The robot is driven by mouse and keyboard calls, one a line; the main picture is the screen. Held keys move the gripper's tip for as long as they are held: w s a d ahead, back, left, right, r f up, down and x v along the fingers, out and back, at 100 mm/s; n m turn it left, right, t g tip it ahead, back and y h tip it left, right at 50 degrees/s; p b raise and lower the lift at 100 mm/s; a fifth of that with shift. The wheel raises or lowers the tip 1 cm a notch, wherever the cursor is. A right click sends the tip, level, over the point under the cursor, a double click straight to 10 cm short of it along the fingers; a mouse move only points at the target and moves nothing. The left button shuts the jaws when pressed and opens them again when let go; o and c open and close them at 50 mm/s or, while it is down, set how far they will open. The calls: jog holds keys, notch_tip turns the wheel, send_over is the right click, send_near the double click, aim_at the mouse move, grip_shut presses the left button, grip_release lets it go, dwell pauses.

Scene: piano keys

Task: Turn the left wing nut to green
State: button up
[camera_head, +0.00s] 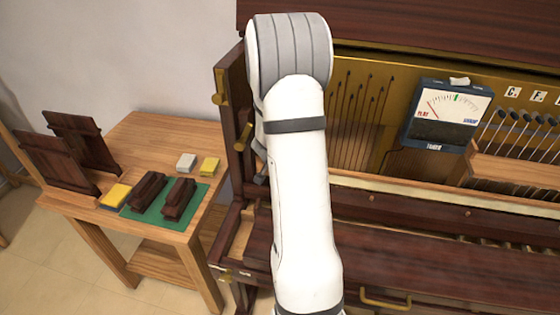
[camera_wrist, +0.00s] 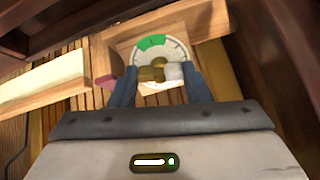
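In the wrist view a round pale dial (camera_wrist: 178,51) with a green sector (camera_wrist: 151,42) at its upper left is fixed to a wooden panel. A brass wing nut (camera_wrist: 158,73) stands at the dial's centre, with a paler piece at its right side. My gripper (camera_wrist: 160,76) has its two dark blue fingers on either side of the nut. I cannot tell whether they touch it. The fingers hide the lower left and right of the dial. In the head view my arm hides the gripper and this nut.
A dark meter (camera_head: 442,112) with a red, white and green scale stands on the piano at right, its needle left of green. A wooden side table (camera_head: 140,137) stands left, with yellow blocks, dark blocks and a green mat (camera_head: 160,219). Wooden rails (camera_wrist: 57,79) lie close around the dial.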

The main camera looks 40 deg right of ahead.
jog(key=shift+c, duration=1.3)
jog(key=shift+r+n+p, duration=0.2)
jog(key=shift+n+p, duration=0.5)
jog(key=shift+p, duration=0.1)
jog(key=shift+n+p, duration=0.65)
jog(key=shift+n, duration=0.05)
jog(key=shift+f+n, duration=0.2)
jog(key=shift+n, duration=0.3)
jog(key=shift+r+p, duration=0.1)
jog(key=shift+p, duration=0.4)
jog(key=shift+n+p, duration=1.4)
jog(key=shift+p, duration=0.05)
jog(key=shift+n+p, duration=0.3)
jog(key=shift+n, duration=0.2)
